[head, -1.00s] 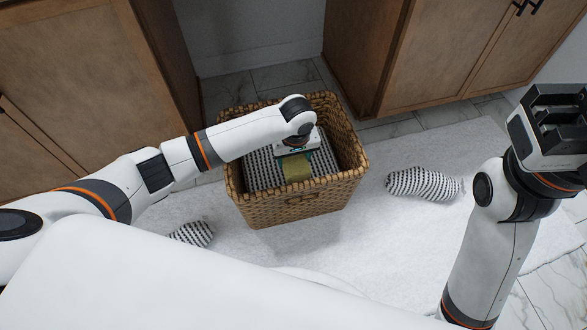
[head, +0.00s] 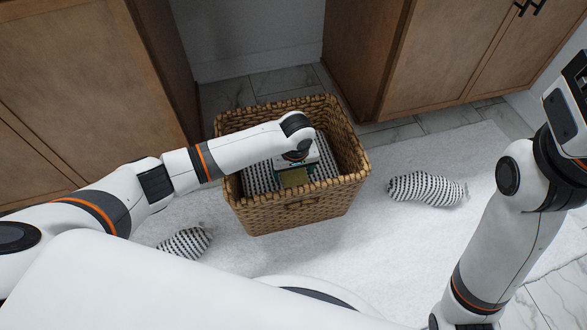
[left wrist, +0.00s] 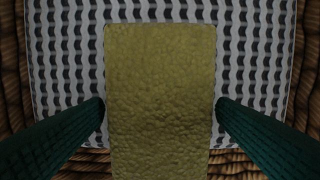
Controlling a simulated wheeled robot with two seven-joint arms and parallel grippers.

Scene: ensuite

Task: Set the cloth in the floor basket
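The cloth is a small olive-yellow piece (head: 294,178), also large in the left wrist view (left wrist: 160,100). My left gripper (head: 294,168) reaches down inside the wicker floor basket (head: 300,212). In the left wrist view its two dark green fingers (left wrist: 160,112) meet the cloth's two side edges, so it looks shut on the cloth. Black-and-white patterned fabric lies under the cloth in the basket; whether the cloth touches it is unclear. My right gripper (head: 572,105) is cut off at the right edge, away from the basket.
Two patterned bundles lie on the white rug, one right of the basket (head: 427,188) and one left (head: 186,242), partly behind my body. Wooden cabinets (head: 455,50) stand behind on both sides. The rug (head: 405,245) is clear in front of the basket.

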